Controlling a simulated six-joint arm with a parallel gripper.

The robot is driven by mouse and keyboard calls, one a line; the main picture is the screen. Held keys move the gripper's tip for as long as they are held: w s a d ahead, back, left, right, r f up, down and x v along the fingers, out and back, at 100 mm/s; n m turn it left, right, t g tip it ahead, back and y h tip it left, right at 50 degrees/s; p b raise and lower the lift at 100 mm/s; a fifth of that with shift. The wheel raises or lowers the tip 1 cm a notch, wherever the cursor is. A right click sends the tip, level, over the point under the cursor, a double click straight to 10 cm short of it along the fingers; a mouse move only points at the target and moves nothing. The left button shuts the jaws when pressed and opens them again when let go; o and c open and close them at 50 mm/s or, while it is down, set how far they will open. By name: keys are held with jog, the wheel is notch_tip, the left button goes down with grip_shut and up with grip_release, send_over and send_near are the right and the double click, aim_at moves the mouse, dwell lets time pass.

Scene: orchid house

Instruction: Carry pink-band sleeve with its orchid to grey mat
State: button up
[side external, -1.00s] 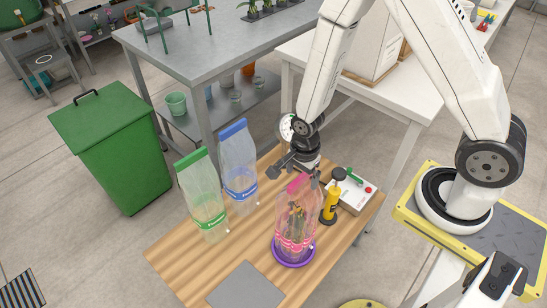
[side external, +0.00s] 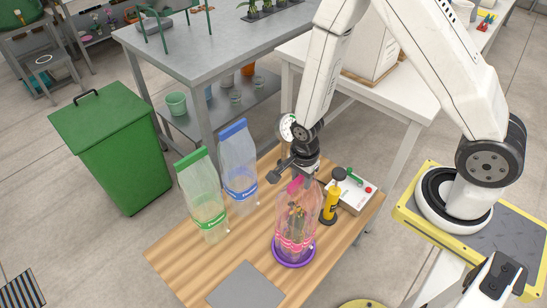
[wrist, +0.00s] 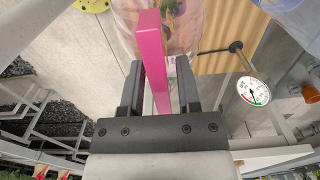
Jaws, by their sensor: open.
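The pink-band sleeve (side external: 295,222), clear with an orchid inside, stands upright in a purple saucer (side external: 280,262) on the wooden table. My gripper (side external: 299,180) is at the sleeve's top edge, open. In the wrist view, the flat pink band (wrist: 155,60) runs between the two open fingers of my gripper (wrist: 157,75), with a gap visible at the right finger. Whether the left finger touches it I cannot tell. The orchid's leaves (wrist: 170,8) show partly beyond the band. The grey mat (side external: 246,288) lies bare at the table's front edge.
A green-band sleeve (side external: 203,200) and a blue-band sleeve (side external: 238,165) stand to the left on the wooden table (side external: 175,262). A yellow bottle (side external: 330,205) and a white box with buttons (side external: 356,197) are close on the right. The tabletop between sleeve and mat is clear.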

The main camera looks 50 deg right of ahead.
grip_shut()
jog(key=shift+s, duration=0.1)
jog(key=shift+r, duration=2.3)
